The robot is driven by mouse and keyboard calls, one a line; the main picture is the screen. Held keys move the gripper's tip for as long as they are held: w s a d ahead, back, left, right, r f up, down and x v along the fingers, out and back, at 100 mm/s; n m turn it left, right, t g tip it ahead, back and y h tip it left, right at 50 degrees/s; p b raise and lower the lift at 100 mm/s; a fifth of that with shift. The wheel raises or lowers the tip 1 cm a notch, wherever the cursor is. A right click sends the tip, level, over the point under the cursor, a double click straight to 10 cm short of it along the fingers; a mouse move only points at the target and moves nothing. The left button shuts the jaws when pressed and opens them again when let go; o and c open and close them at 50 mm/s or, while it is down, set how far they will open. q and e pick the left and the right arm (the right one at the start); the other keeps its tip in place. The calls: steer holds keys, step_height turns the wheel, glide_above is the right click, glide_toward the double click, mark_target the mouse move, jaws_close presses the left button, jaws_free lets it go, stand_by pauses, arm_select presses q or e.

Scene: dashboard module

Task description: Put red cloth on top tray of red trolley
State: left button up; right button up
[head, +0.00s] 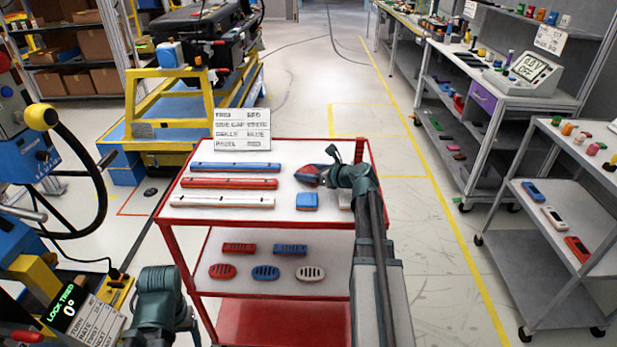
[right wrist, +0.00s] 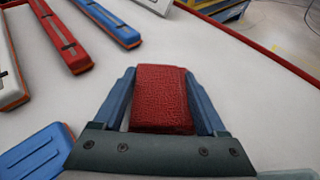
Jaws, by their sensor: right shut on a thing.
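The red cloth (right wrist: 160,98), a small textured red block shape, is between the blue fingers of my right gripper (right wrist: 160,95). In the head view the right gripper (head: 314,175) is shut on it over the top tray (head: 300,149) of the red trolley (head: 255,313). Only a little red of the cloth shows there. I cannot tell whether the cloth touches the tray surface. Part of my left arm is at the lower left of the head view, but its fingers do not show.
Blue (head: 236,167), red (head: 229,183) and white (head: 222,201) bars lie left on the top tray. A blue block (head: 307,201) sits near its front. A sign (head: 242,129) stands at the back. Vents lie on the lower tray (head: 225,243). A grey shelf cart (head: 550,190) stands right.

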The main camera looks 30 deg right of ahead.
steer(key=shift+r, duration=0.1)
steer(key=shift+f, duration=0.25)
steer(key=o, duration=1.3)
steer(key=shift+r, duration=0.1)
steer(key=shift+c, duration=0.2)
steer(key=shift+r, duration=0.1)
steer(key=shift+s+r, duration=0.15)
steer(key=shift+r, duration=0.1)
steer(key=p+v, duration=0.4)
steer(key=v, duration=0.6)
steer(key=shift+s, duration=0.25)
steer(key=shift+s+d+r+p, duration=0.1)
steer(key=shift+s+d+p, duration=0.1)
steer(key=shift+s+p, duration=0.3)
